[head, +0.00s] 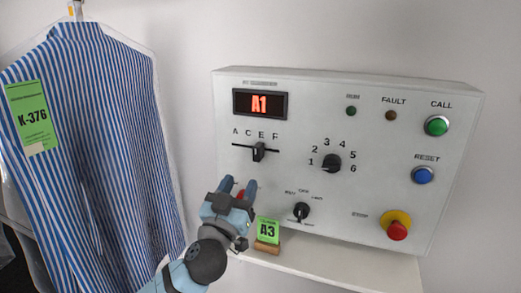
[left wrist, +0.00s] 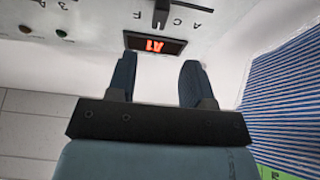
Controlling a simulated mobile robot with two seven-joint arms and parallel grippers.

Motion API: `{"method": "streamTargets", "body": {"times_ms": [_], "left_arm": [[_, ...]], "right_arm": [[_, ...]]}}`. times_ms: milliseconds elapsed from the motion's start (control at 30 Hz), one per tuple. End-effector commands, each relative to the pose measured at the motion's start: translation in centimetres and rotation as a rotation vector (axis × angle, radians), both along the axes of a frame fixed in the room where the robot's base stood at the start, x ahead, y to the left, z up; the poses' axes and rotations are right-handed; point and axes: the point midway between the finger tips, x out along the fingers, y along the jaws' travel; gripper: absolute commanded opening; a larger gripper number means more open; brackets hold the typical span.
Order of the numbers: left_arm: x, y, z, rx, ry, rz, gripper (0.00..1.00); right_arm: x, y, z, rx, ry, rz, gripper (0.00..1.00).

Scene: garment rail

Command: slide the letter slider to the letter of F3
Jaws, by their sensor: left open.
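The letter slider (head: 258,152) is a black knob on a slot on the grey control panel (head: 320,115), under the letters A, C, E, F. The knob stands near the E. It shows at the top edge of the left wrist view (left wrist: 160,14). The display (head: 259,104) reads A1 in red; it also shows in the left wrist view (left wrist: 155,44). My left gripper (head: 238,184) is open and empty, below and left of the slider, apart from it. Its two fingers (left wrist: 158,75) frame the space below the display in the wrist view. My right gripper is not in view.
A green card reading A3 (head: 268,230) stands on the shelf (head: 330,262) beside my left gripper. A rotary number knob (head: 331,162) and a lower black knob (head: 301,211) sit right of the slider. A striped shirt (head: 90,130) hangs at left.

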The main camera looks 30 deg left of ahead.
Motion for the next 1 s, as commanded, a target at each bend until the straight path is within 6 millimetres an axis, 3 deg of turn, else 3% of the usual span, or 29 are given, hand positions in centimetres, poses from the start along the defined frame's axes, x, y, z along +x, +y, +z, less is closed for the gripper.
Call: {"method": "streamTargets", "body": {"times_ms": [300,500,933,1000], "left_arm": [[6.2,1.5,3.0,0.002,-0.001,0.001,0.47],[8.7,2.1,3.9,0.000,0.001,0.000,0.47],[9.6,2.3,4.1,0.000,0.002,0.000,0.47],[9.6,2.3,4.1,0.000,0.002,0.000,0.33]], "right_arm": [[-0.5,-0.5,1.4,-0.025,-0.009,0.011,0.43],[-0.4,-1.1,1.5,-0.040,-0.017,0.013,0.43],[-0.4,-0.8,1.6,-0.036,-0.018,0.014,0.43],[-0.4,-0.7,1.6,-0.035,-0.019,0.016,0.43]]}}
